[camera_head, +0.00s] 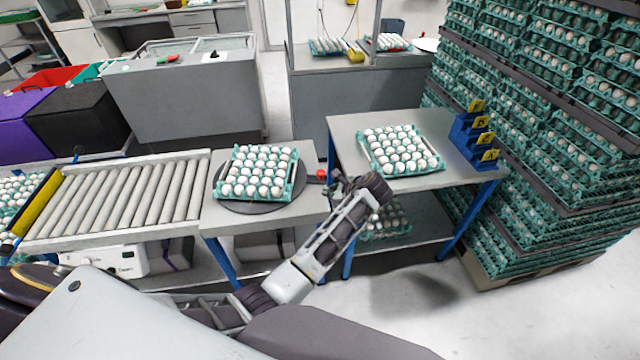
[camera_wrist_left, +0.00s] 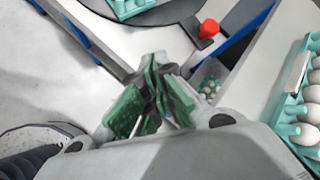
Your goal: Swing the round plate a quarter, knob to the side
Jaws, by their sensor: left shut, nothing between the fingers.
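The round plate (camera_head: 252,207) is dark grey and lies flat on the grey table at the end of the roller conveyor. A teal tray of white eggs (camera_head: 259,173) sits on it. The red knob (camera_head: 321,174) stands on a short dark arm at the plate's right side. My left gripper (camera_head: 338,181) is just right of the knob, with its fingers together and empty. In the left wrist view the fingers (camera_wrist_left: 156,75) point toward the knob (camera_wrist_left: 209,28) and the plate edge (camera_wrist_left: 165,14), apart from both. My right gripper is not in view.
A second table (camera_head: 362,124) on the right holds another egg tray (camera_head: 402,150) and a blue rack with yellow labels (camera_head: 474,138). Stacked egg trays (camera_head: 540,130) stand at the far right. The roller conveyor (camera_head: 125,195) adjoins on the left. A gap separates the tables.

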